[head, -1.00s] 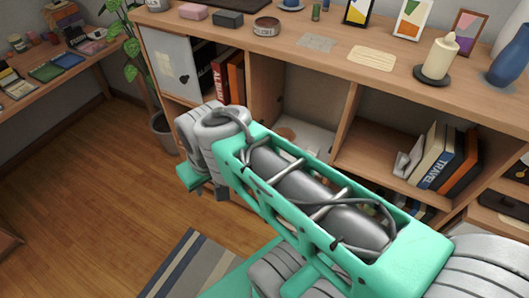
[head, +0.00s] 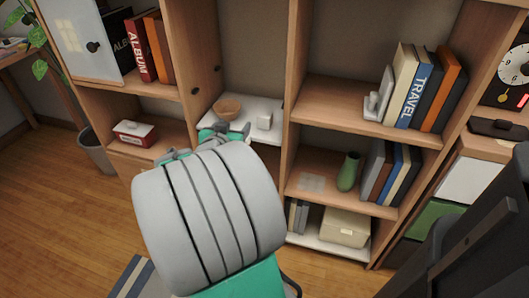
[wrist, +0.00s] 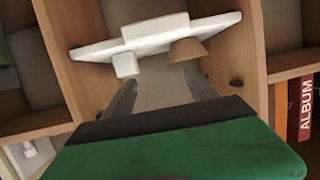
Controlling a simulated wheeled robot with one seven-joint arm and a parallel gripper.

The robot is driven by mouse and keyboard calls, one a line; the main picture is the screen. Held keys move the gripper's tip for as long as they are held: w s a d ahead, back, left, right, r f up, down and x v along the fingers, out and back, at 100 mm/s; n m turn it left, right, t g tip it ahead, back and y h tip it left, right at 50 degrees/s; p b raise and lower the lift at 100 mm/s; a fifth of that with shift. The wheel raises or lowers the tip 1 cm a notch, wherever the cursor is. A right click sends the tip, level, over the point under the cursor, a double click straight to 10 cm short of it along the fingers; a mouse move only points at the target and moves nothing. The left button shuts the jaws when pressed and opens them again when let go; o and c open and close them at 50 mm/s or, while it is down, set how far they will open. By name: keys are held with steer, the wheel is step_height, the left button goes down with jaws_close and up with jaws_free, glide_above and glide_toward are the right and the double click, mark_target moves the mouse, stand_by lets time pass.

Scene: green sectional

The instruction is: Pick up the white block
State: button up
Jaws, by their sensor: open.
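The white block (head: 264,120) stands on a white shelf board (head: 270,138) in the middle bay of the bookcase, right of a small brown bowl (head: 227,108). The wrist view looks upside down. There the block (wrist: 125,65) is just beyond the left fingertip and the bowl (wrist: 187,51) just beyond the right one. My gripper (wrist: 160,78) is open, with nothing between its dark fingers, and points into the bay. In the head view my grey wrist link hides most of the gripper and part of the shelf front.
A white oblong piece (wrist: 155,29) sits at the board's edge in the wrist view. Wooden uprights bound the bay on both sides. A red and white box (head: 134,132) stands in the left bay. A green vase (head: 348,171) and books (head: 420,88) fill shelves to the right.

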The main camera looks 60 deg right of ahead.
mark_target(263, 120)
steer(key=s+d+f+h+b, duration=0.1)
steer(key=s, duration=0.1)
steer(key=s+d+f+h+b, duration=0.1)
steer(key=d, duration=0.1)
steer(key=s+d+f+m+g+h+b, duration=0.1)
steer(key=s+d+f, duration=0.1)
steer(key=shift+s+d+b, duration=0.15)
steer(key=shift+s+b, duration=0.15)
steer(key=shift+b, duration=0.1)
steer(key=d, duration=0.2)
steer(key=w+d+b, duration=0.1)
steer(key=d, duration=0.4)
steer(key=shift+w+d+r, duration=0.15)
steer(key=shift+d+r, duration=0.1)
jaws_close()
steer(key=shift+r, duration=0.1)
